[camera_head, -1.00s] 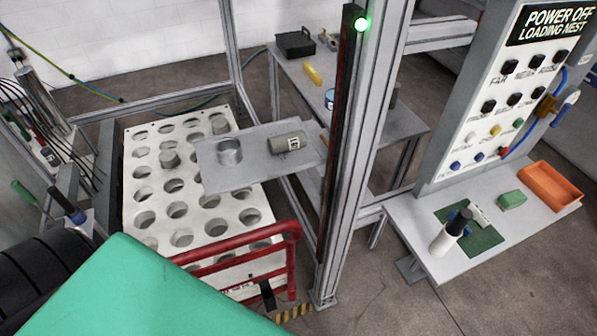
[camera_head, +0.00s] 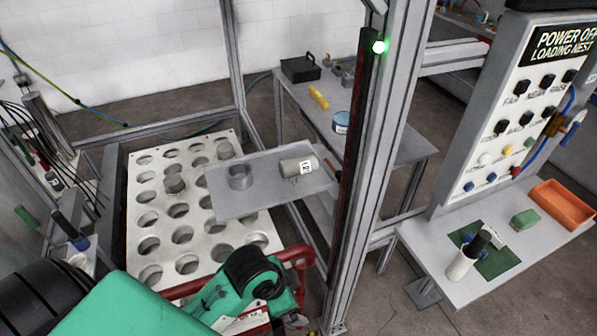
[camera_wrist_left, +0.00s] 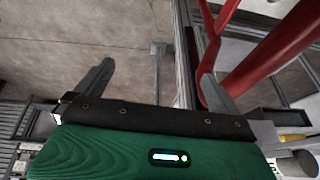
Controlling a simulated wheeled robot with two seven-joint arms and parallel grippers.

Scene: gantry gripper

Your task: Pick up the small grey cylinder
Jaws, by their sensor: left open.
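A small grey cylinder (camera_head: 299,167) with a white label lies on its side on a grey plate (camera_head: 245,204) in the head view. A short, open-topped grey cup or ring (camera_head: 240,176) stands left of it on the same plate. Other grey cylinders (camera_head: 174,183) sit in the white rack. My left arm comes in from the lower left, below and in front of the plate. My left gripper shows in the left wrist view (camera_wrist_left: 157,70), with its fingers wide apart and nothing between them. My right gripper is out of view.
A red tubular rail (camera_wrist_left: 270,60) is close beside the left gripper's right finger. The white holed rack (camera_head: 150,220) stands left of the plate, and an upright grey post (camera_head: 368,170) stands right of it. A control panel (camera_head: 530,110) and side table are farther right.

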